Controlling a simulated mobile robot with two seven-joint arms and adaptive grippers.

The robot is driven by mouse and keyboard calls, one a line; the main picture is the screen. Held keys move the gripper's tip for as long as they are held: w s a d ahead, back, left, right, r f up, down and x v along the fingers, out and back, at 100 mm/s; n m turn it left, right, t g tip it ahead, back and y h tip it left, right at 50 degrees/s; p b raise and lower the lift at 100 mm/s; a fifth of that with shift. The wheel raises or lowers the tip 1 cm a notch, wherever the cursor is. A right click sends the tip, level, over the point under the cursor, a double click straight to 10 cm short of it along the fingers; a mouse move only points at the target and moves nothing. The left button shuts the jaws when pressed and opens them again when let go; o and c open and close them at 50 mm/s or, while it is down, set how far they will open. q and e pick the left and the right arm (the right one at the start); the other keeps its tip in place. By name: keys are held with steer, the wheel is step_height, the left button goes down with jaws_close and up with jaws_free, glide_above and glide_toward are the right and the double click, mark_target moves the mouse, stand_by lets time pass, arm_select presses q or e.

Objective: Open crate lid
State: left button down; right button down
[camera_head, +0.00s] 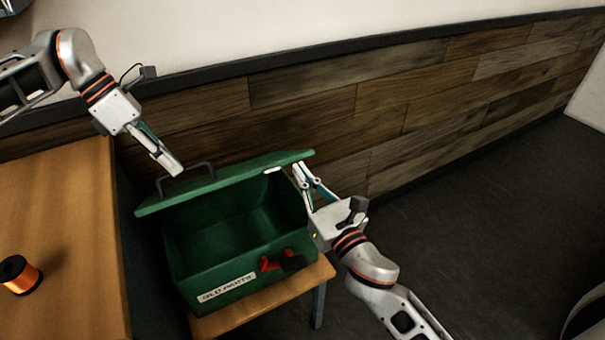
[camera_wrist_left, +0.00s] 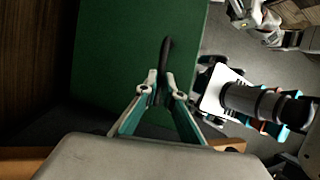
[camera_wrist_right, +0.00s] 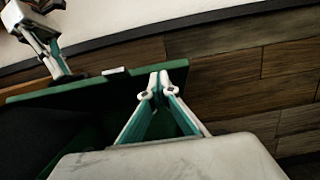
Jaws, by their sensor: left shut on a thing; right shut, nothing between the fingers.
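The green crate (camera_head: 195,262) has a label reading "OLD PARTS" and a red-and-black latch (camera_head: 283,261) on its front. Its green lid (camera_head: 235,178) is raised and tilted over the back, with a wide gap showing the inside. My left gripper (camera_head: 176,170) is shut on the dark lid handle (camera_head: 187,178); the handle also shows between its fingers in the left wrist view (camera_wrist_left: 165,52). My right gripper (camera_head: 300,168) is shut and empty at the lid's right end, close to the lid edge (camera_wrist_right: 85,90). Whether it touches the lid I cannot tell.
The crate stands on a small wooden stool (camera_head: 235,318). A wooden table (camera_head: 65,215) with an orange spool (camera_head: 19,275) is at the left. A wood-panelled wall (camera_head: 400,105) runs close behind the crate.

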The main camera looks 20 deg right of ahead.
steer(key=shift+w+r, duration=0.5)
steer(key=shift+r, duration=0.3)
